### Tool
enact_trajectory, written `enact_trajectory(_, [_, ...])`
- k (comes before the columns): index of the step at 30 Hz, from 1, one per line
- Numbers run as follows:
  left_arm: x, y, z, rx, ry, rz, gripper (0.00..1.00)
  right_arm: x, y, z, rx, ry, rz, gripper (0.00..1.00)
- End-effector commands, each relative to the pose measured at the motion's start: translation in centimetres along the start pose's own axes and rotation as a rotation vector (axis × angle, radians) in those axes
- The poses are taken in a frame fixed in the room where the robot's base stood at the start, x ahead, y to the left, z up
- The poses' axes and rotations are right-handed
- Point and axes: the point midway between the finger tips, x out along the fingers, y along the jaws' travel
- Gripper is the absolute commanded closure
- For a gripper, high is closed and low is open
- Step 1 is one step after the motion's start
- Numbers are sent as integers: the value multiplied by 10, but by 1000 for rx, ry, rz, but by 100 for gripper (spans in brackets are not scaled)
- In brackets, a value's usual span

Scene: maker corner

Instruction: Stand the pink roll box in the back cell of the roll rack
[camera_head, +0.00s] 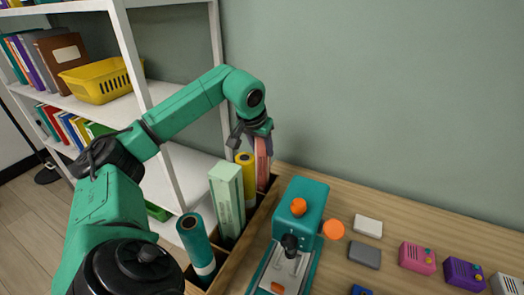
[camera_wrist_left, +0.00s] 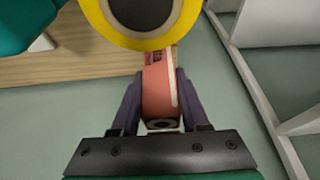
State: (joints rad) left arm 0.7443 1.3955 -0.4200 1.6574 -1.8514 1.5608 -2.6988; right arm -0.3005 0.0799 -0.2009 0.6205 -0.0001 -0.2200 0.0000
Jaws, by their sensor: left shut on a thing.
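The pink roll box (camera_head: 263,163) is roughly upright at the back end of the wooden roll rack (camera_head: 238,253). Its lower end is at the back cell, beyond the yellow roll (camera_head: 246,168); whether it rests on the cell floor I cannot tell. My left gripper (camera_head: 257,136) is shut on its upper part. In the left wrist view the pink box (camera_wrist_left: 160,88) sits between both fingers of my left gripper (camera_wrist_left: 160,108), with the yellow roll (camera_wrist_left: 188,18) close by. My right gripper is not in view.
A pale green box (camera_head: 227,197) and a teal roll (camera_head: 196,243) stand in nearer cells. A teal machine (camera_head: 301,210) stands right of the rack. Small coloured boxes lie on the table (camera_head: 400,218) further right. White shelves (camera_head: 190,165) rise at left; the wall is behind.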

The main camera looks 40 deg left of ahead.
Motion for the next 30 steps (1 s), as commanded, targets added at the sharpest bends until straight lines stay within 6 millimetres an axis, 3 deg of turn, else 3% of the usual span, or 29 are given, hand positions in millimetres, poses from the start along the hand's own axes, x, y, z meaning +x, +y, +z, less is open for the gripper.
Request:
enact_trajectory(9, [3,0,1,-1,2,1,100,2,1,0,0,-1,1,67])
enact_trajectory(10, [4,0,1,0,1,1,51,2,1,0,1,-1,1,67])
enact_trajectory(12, [3,0,1,0,1,1,25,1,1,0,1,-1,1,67])
enact_trajectory(23, [-2,0,-1,-1,2,2,25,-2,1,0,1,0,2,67])
enact_trajectory(26, [-16,0,-2,-1,5,2,25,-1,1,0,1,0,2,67])
enact_trajectory(30, [-55,0,-2,-1,8,2,25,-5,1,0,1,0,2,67])
